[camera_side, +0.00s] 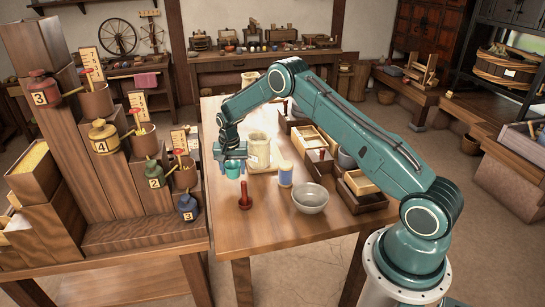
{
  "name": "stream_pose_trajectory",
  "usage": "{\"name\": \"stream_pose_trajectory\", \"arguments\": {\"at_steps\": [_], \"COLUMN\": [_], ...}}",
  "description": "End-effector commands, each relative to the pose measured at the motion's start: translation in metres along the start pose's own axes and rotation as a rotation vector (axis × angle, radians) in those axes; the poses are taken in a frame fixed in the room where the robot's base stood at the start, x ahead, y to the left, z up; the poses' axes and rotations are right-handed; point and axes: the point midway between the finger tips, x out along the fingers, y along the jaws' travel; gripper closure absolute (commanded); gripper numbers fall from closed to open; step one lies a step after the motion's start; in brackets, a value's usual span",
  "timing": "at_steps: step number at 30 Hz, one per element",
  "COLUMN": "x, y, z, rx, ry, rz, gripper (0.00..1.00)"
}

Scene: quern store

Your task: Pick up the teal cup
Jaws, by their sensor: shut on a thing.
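The teal cup (233,173) is a small bright cup near the left edge of the wooden table (265,220). My gripper (232,160) points down over it and is shut on the cup. The gripper's body hides part of the cup's upper side. I cannot tell whether the cup's base touches the table.
A red stamp-like tool (244,197) stands just in front of the cup. To the right are a cream sack (259,150), a blue-and-cream jar (285,174) and a grey bowl (310,198). A stepped wooden stand (105,150) with numbered containers rises at the left.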

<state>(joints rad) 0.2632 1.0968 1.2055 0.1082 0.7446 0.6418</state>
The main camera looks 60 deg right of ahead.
Motion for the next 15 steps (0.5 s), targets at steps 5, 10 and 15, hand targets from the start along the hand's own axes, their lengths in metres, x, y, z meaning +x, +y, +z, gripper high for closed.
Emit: {"name": "stream_pose_trajectory", "arguments": {"at_steps": [5, 10, 15], "x": [-0.036, -0.074, -0.11], "y": [-0.001, -0.001, -0.001], "z": [-0.005, -0.009, -0.014], "rx": [0.0, -0.001, 0.0], "ry": [0.003, 0.003, 0.003], "rz": [-0.002, -0.003, -0.003], "gripper": [0.71, 0.71, 0.71]}}
